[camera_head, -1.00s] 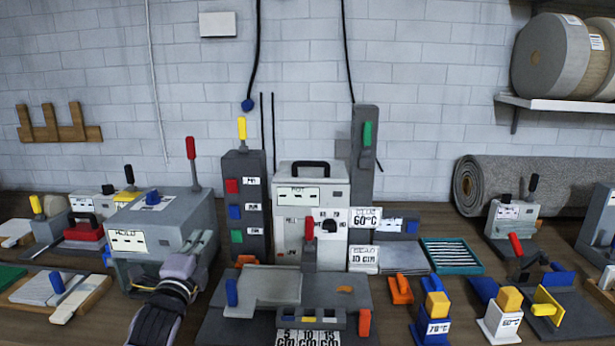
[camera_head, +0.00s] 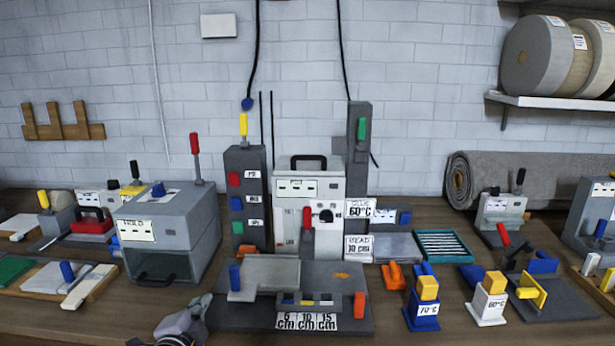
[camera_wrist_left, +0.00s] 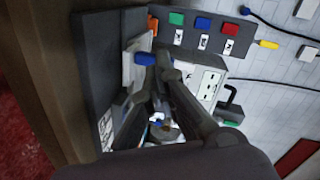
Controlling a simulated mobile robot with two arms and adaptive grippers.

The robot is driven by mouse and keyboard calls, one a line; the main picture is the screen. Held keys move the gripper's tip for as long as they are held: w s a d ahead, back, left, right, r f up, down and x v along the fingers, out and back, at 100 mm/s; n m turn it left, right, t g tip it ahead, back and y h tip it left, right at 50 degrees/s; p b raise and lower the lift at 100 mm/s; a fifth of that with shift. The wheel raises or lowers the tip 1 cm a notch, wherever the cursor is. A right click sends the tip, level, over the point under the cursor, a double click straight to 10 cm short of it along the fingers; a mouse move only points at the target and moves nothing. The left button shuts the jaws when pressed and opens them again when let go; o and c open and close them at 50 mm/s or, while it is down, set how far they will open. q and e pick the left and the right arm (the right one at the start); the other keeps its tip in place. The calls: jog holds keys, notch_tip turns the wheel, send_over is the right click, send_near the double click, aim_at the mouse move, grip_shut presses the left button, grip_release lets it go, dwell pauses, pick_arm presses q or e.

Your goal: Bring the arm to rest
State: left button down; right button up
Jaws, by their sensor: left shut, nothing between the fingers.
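My left gripper (camera_head: 204,300) is low in the head view, near the front of the bench, with its fingers shut and empty. It is beside the left edge of the dark base plate (camera_head: 355,322), in front of the grey HOLD box (camera_head: 192,232). In the left wrist view the two fingers (camera_wrist_left: 158,62) come together near a blue peg (camera_wrist_left: 146,59); I cannot tell whether they touch it. Most of the left arm is below the picture. My right gripper is in neither view.
A grey block with coloured buttons (camera_head: 246,185) and a white HOT machine (camera_head: 304,190) stand behind the plate. Blue and white 70°C and 60°C blocks (camera_head: 422,312) stand to the right. A rolled grey rug (camera_head: 530,182) lies at the back right. Bare wood shows at the front left.

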pick_arm(q)
jog(key=s+d+f+n+g, duration=0.1)
jog(key=s+f+n+g, duration=0.5)
jog(key=s+f, duration=0.9)
jog(key=s+d+f+n+g, duration=0.1)
jog(key=s+f+n+g, duration=0.15)
jog(key=s, duration=0.85)
jog(key=s+f+n+g, duration=0.1)
jog(key=s+n+g, duration=0.3)
jog(key=s, duration=0.6)
notch_tip(320, 180, down, 25)
jog(key=s, duration=0.1)
jog(key=s+a+f+g, duration=0.2)
jog(key=s+f, duration=1.5)
jog(key=shift+s+a+f+m, duration=0.25)
jog(key=shift+a+f+m, duration=0.05)
jog(key=shift+f+m, duration=0.15)
jog(key=shift+r, duration=0.1)
